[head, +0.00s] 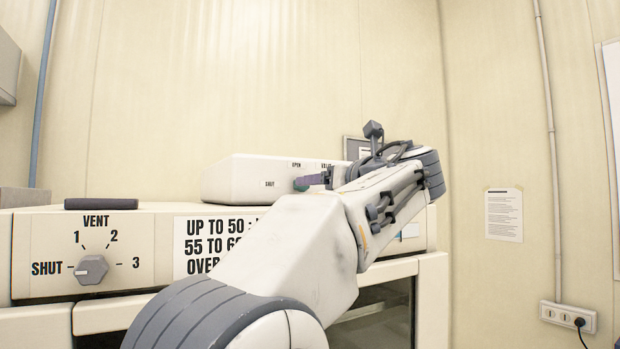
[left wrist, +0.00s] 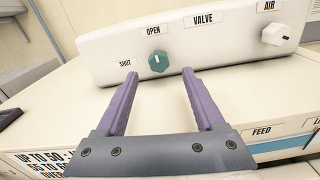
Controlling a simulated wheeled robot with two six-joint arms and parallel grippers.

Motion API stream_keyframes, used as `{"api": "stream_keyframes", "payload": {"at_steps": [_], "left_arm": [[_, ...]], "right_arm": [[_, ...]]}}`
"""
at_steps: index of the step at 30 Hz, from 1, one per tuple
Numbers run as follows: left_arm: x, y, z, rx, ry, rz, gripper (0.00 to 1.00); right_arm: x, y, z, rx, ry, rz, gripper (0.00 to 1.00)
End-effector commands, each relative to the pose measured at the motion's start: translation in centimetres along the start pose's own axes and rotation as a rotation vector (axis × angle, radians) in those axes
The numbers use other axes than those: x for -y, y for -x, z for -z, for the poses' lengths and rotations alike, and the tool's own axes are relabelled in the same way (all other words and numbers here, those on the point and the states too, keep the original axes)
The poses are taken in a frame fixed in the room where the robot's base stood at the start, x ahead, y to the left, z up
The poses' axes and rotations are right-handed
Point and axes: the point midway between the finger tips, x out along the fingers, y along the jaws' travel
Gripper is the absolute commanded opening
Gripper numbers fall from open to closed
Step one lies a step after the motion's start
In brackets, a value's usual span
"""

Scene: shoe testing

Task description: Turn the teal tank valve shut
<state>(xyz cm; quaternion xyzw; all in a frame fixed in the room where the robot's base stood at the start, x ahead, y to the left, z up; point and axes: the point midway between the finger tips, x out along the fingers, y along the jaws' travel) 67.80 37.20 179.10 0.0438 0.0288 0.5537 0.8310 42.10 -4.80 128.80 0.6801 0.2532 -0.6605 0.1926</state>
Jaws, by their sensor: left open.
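The teal tank valve (left wrist: 157,63) is a small round knob on the front of a white box. Its white mark points up toward the OPEN label (left wrist: 153,30); the SHUT label (left wrist: 125,63) is to its left. In the head view only a sliver of the teal valve (head: 300,186) shows beside my purple fingers. My left gripper (left wrist: 159,73) is open, its two purple fingertips apart on either side of the knob's lower part; I cannot tell whether they touch it. It also shows in the head view (head: 316,180). My right gripper is not in view.
The white box (head: 235,182) sits on a cream cabinet. Right of the valve is a white AIR knob (left wrist: 276,35). A grey VENT knob (head: 91,269) is at the cabinet's left front. A dark flat block (head: 101,204) lies on top. My left arm covers much of the cabinet front.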

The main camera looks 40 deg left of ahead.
Motion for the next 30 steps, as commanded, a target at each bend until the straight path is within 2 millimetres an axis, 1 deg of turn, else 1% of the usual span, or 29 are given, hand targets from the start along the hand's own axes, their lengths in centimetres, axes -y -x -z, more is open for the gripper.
{"api": "stream_keyframes", "payload": {"at_steps": [1,3,6,9,12,19,20,21,23,24,25,26,30], "left_arm": [[-0.1,-1.1,-0.3,-0.002,-0.004,-0.006,0.70],[-0.1,-2.2,-0.3,-0.002,-0.001,-0.005,0.70],[-0.1,-3.5,-0.2,-0.002,-0.002,-0.003,0.70],[-0.1,-4.4,-0.1,-0.001,0.000,-0.002,0.70],[-0.2,-4.8,0.0,-0.002,0.000,-0.003,0.70],[-0.2,-4.9,0.1,-0.001,0.001,-0.002,0.70],[-0.2,-4.9,0.1,-0.001,0.001,-0.002,0.67],[-0.2,-4.9,0.1,-0.001,0.000,-0.003,0.51],[-0.2,-4.9,0.1,-0.001,0.001,-0.003,0.28],[-0.2,-4.9,0.1,-0.001,0.000,-0.003,0.13],[-0.2,-4.9,0.1,-0.001,0.001,-0.003,0.02],[-0.2,-4.9,0.1,-0.001,0.001,-0.003,0.00],[-0.2,-4.9,0.1,-0.001,0.003,-0.002,0.00]], "right_arm": [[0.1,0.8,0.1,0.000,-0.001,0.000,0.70],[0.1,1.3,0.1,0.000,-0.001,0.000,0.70],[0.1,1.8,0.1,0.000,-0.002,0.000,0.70],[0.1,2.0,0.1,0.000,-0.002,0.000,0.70],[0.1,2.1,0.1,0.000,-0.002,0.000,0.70],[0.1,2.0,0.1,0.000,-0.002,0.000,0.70],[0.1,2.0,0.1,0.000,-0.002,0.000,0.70],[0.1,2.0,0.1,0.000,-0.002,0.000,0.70],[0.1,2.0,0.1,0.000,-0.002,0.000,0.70],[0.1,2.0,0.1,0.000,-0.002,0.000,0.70],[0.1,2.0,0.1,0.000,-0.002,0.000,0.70],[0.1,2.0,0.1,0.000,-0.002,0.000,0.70],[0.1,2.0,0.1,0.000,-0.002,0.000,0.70]]}}
